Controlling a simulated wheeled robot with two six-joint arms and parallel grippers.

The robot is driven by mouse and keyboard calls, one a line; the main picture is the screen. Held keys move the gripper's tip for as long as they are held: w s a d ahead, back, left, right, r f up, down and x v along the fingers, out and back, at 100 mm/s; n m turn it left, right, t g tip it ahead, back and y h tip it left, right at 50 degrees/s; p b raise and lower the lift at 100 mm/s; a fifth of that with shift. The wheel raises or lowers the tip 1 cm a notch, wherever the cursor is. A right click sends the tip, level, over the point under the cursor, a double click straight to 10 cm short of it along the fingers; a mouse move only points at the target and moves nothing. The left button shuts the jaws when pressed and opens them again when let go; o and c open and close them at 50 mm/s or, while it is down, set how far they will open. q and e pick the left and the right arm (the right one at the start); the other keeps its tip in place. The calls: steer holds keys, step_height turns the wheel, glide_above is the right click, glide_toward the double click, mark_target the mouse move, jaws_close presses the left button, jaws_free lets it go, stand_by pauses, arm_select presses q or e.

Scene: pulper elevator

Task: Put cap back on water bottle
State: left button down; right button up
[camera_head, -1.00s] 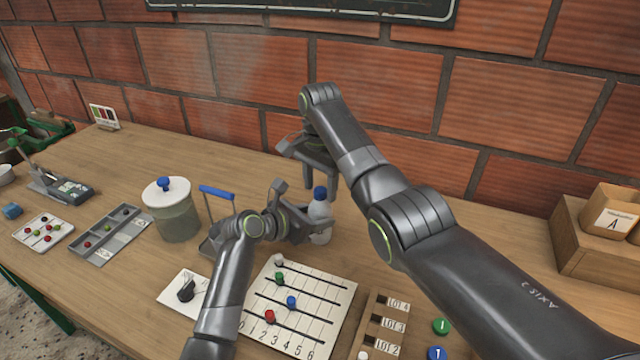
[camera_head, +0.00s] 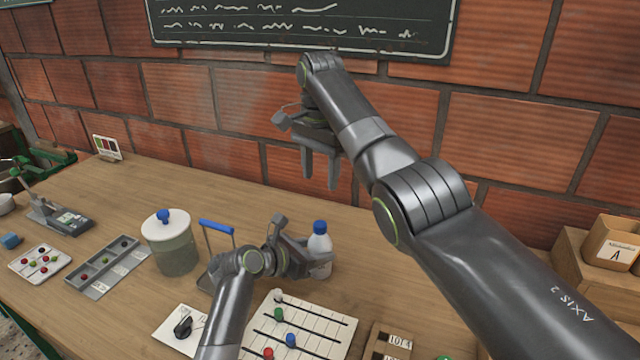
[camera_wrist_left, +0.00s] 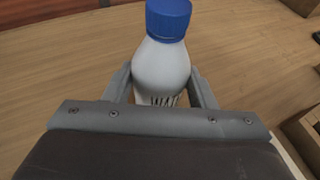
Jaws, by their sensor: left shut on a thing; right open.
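The white water bottle (camera_head: 319,243) stands upright on the table. Its blue cap (camera_head: 320,227) sits on the neck, and no gap shows under it. In the left wrist view the bottle (camera_wrist_left: 162,72) is between the two fingers with the blue cap (camera_wrist_left: 168,18) on top. My left gripper (camera_head: 312,262) is shut around the bottle's body from the left. My right gripper (camera_head: 320,182) is open and empty, fingers pointing down, above the cap and apart from it. The bottle's lower part is partly hidden by my left gripper.
A lidded jar (camera_head: 172,250) and a blue-handled item (camera_head: 216,228) stand left of the bottle. A white board with coloured pegs (camera_head: 318,318) lies in front. Cardboard boxes (camera_head: 608,243) are at the right. A brick wall (camera_head: 240,150) rises behind the table.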

arm_select(q)
steer(key=c, duration=0.5)
jaws_free()
steer(key=p+v, duration=0.1)
steer(key=v, duration=1.6)
steer(key=shift+s+a+r+p, duration=0.1)
steer(key=shift+s+p, duration=0.05)
steer(key=shift+p, duration=0.2)
